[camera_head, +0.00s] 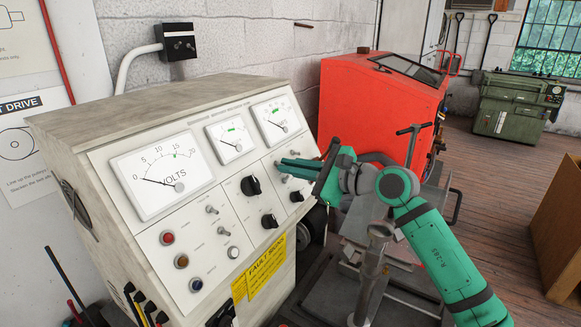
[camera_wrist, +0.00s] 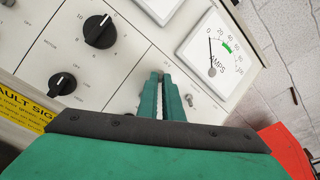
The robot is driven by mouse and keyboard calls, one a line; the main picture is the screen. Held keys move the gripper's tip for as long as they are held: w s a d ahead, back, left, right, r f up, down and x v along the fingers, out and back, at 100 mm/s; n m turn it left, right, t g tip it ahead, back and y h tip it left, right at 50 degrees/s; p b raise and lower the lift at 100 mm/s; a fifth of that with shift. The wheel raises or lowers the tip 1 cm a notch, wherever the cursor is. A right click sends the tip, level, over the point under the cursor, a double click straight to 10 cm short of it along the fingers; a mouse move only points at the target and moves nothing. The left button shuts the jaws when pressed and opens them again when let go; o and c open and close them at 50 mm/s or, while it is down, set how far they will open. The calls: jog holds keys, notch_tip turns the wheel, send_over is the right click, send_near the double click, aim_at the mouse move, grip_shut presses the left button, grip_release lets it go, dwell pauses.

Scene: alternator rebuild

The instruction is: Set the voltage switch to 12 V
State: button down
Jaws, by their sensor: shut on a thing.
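A grey test bench (camera_head: 150,93) with a white sloping panel fills the left of the head view. My gripper (camera_head: 284,168) reaches its right section from the right, with green fingertips at the panel. In the wrist view the fingers (camera_wrist: 161,80) are nearly together, shut on what seems to be a small toggle switch, mostly hidden between the tips. Another metal toggle (camera_wrist: 188,100) stands just right of the fingers. The panel lettering is too small to tell which switch is the voltage one.
Black knobs (camera_head: 251,185) sit left of my gripper, with a volts meter (camera_head: 162,176) beyond. An amps meter (camera_wrist: 215,60) is close above the fingers. A red cabinet (camera_head: 365,105) stands behind. A stand (camera_head: 373,275) is below my arm.

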jog(key=c, duration=2.2)
grip_release()
jog(key=v, duration=1)
jog(key=shift+s+d, duration=0.2)
jog(key=shift+d, duration=0.1)
jog(key=shift+r, duration=0.1)
